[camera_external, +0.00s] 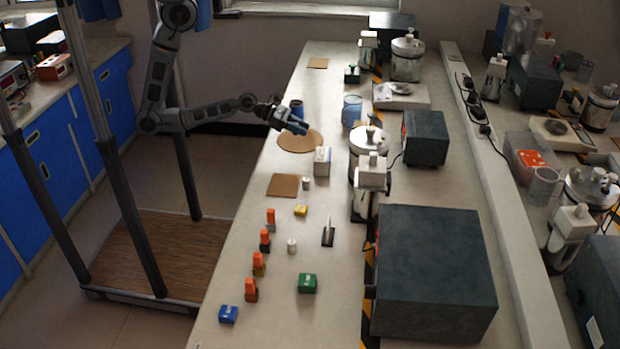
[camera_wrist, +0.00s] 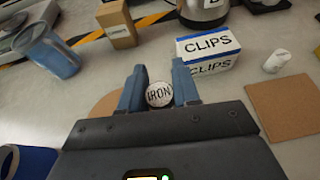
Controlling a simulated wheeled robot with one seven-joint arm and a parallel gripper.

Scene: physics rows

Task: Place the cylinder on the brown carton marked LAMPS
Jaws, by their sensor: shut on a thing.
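My gripper (camera_external: 297,126) is over the bench near the round cork mat (camera_external: 300,142). In the wrist view my gripper (camera_wrist: 158,88) is shut on a small cylinder (camera_wrist: 158,95) whose pale round top reads IRON. The cylinder cannot be made out in the external view. A small brown carton (camera_wrist: 117,24) stands upright beyond the fingers, up and left in the wrist view, apart from the gripper. I cannot pick this carton out clearly in the external view.
A white and blue CLIPS box (camera_wrist: 207,50) stands right of the fingers. A blue beaker (camera_wrist: 48,52) and a dark blue cup (camera_external: 297,107) are close by. A square cork mat (camera_external: 284,186) and a small white cylinder (camera_wrist: 277,60) lie nearer the external camera. Metal jars (camera_external: 368,142) line the bench's right side.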

